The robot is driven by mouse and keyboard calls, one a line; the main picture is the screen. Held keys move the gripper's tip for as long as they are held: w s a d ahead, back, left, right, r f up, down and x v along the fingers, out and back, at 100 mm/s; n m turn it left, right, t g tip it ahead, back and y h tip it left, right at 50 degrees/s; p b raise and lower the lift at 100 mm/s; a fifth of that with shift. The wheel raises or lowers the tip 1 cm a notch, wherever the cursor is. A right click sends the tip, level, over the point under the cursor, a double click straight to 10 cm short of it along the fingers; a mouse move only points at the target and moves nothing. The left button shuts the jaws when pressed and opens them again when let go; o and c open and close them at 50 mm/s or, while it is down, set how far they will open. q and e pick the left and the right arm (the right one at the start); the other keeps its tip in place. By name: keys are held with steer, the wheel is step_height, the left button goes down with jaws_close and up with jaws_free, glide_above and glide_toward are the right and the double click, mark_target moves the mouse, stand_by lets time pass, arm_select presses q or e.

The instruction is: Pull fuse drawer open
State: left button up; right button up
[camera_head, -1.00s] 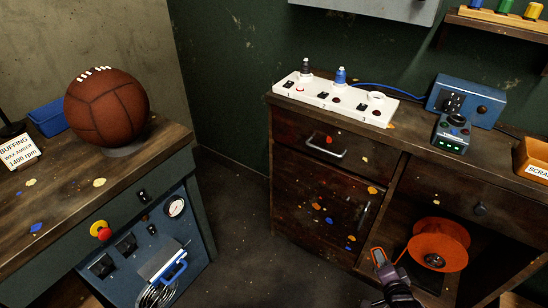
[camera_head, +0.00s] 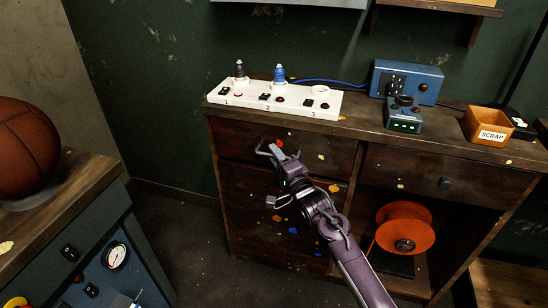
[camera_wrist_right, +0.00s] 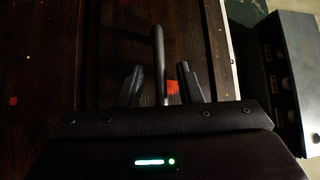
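The drawer (camera_head: 325,150) with a metal bar handle (camera_head: 261,150) is at the top left of the dark wooden cabinet, and its front looks flush with the cabinet. My right gripper (camera_head: 276,154) is at this handle and partly covers it. In the right wrist view, the handle bar (camera_wrist_right: 158,55) stands between the two fingers of my right gripper (camera_wrist_right: 160,75), with gaps visible on both sides. The fingers are open and not clamped on it. My left gripper is out of view.
On the cabinet top are a white numbered strip (camera_head: 275,100), a blue socket box (camera_head: 407,82), a small device with green lights (camera_head: 404,114) and an orange scrap box (camera_head: 488,126). An orange reel (camera_head: 404,228) sits in the open shelf. A workbench with a brown ball (camera_head: 22,150) is left.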

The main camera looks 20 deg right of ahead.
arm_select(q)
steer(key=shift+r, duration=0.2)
arm_select(e)
steer(key=shift+w, duration=0.35)
jaws_close()
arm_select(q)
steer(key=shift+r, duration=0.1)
arm_select(e)
steer(key=shift+a, duration=0.1)
